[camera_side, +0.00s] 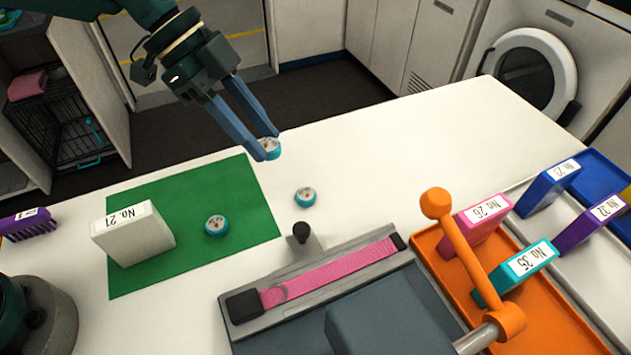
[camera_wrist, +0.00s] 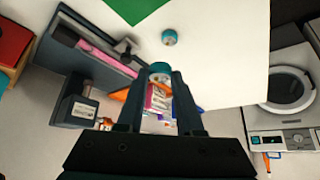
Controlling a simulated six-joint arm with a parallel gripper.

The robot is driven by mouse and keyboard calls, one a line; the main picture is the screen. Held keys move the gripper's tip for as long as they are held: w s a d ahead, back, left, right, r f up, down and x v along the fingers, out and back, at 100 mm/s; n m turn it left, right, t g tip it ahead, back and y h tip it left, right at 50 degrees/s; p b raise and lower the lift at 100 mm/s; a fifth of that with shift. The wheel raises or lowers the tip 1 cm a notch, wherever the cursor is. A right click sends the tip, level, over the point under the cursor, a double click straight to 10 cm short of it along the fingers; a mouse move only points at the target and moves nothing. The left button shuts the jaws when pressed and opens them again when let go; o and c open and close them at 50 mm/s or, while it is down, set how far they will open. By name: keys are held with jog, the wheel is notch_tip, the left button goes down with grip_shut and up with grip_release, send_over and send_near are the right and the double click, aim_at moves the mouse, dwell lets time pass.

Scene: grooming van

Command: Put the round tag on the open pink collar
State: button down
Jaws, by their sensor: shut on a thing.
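My gripper (camera_side: 267,144) is shut on a round tag (camera_side: 271,149) with a teal rim and pale face, held above the white counter near its back edge. The held tag also shows between the fingertips in the wrist view (camera_wrist: 160,68). The open pink collar (camera_side: 330,273) lies flat and straight along a grey holder, with dark blocks at both ends. It is below and apart from my gripper, and shows at the upper left of the wrist view (camera_wrist: 97,54). Two similar round tags lie apart, one on the bare counter (camera_side: 305,196) and one on the green mat (camera_side: 217,225).
A white block marked No. 21 (camera_side: 133,235) stands on the green mat (camera_side: 180,264). An orange lever (camera_side: 464,250) rises right of the collar, beside an orange tray (camera_side: 559,318) with labelled blocks. A short black knob (camera_side: 301,231) stands behind the collar. The back counter is clear.

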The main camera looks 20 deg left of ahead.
jog(key=s+r+m+g, duration=0.3)
jog(key=s+m, duration=0.3)
send_over(324, 280)
jog(key=a, duration=0.2)
jog(key=shift+y, duration=0.4)
jog(key=f, duration=0.4)
jog(key=w+f, duration=0.1)
jog(key=f, duration=0.1)
jog(key=shift+f, duration=2.3)
jog(key=shift+f, duration=0.1)
jog(key=c, duration=0.6)
grip_release()
jog(key=shift+o, duration=0.2)
